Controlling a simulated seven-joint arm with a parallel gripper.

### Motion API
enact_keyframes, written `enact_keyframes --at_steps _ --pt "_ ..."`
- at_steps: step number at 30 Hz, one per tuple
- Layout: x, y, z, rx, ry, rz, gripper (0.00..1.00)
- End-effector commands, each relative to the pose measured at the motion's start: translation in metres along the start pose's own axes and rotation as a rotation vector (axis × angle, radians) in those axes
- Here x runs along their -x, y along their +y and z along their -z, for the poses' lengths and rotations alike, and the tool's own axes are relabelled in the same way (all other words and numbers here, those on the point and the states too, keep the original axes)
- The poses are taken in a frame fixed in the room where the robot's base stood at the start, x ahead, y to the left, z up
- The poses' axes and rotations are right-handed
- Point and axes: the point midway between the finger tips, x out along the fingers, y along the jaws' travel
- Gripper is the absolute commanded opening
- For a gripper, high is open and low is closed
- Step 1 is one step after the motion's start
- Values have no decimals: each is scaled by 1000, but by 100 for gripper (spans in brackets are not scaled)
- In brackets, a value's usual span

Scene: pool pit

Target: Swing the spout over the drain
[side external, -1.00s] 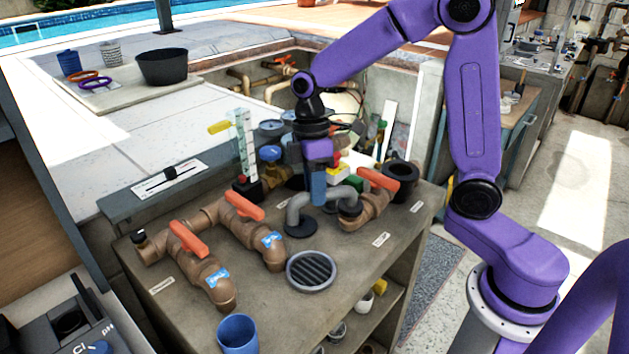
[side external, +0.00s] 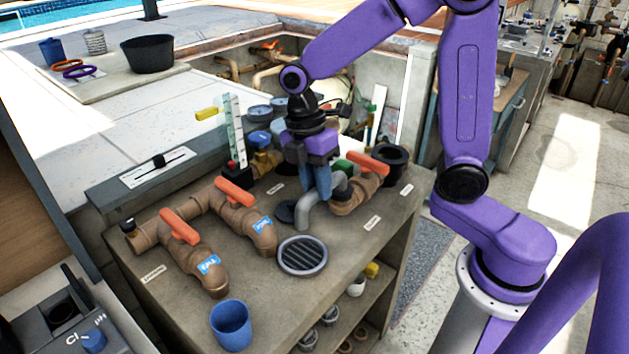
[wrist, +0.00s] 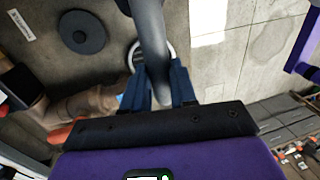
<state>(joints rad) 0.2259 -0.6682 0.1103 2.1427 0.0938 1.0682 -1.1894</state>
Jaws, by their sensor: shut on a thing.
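The spout (side external: 307,208) is a grey, bent pipe beside a brown valve with an orange handle on the bench top. Its outlet points down near the far rim of the drain (side external: 302,257), a round grey grate. My gripper (side external: 320,192) is shut on the spout, its blue fingers on either side of the pipe. In the wrist view the spout (wrist: 150,35) runs between the fingers (wrist: 162,85) and covers part of the drain (wrist: 135,57). I cannot tell the outlet's exact height over the bench.
A dark flat disc (side external: 285,212) lies left of the outlet. Brown pipes with orange-handled valves (side external: 235,193) stand to the left. A blue cup (side external: 231,325) is at the front, a black cup-like fitting (side external: 391,160) at the back right. The bench right of the drain is clear.

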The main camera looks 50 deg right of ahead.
Motion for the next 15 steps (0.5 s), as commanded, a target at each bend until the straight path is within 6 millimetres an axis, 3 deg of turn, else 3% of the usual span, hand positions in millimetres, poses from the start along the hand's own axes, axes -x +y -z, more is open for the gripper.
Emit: enact_keyframes --at_steps 11,12,15 --pt "2 0 0 12 -2 -2 0" --pt "2 0 0 12 -2 -2 37" --pt "1 0 0 11 -2 -1 37"
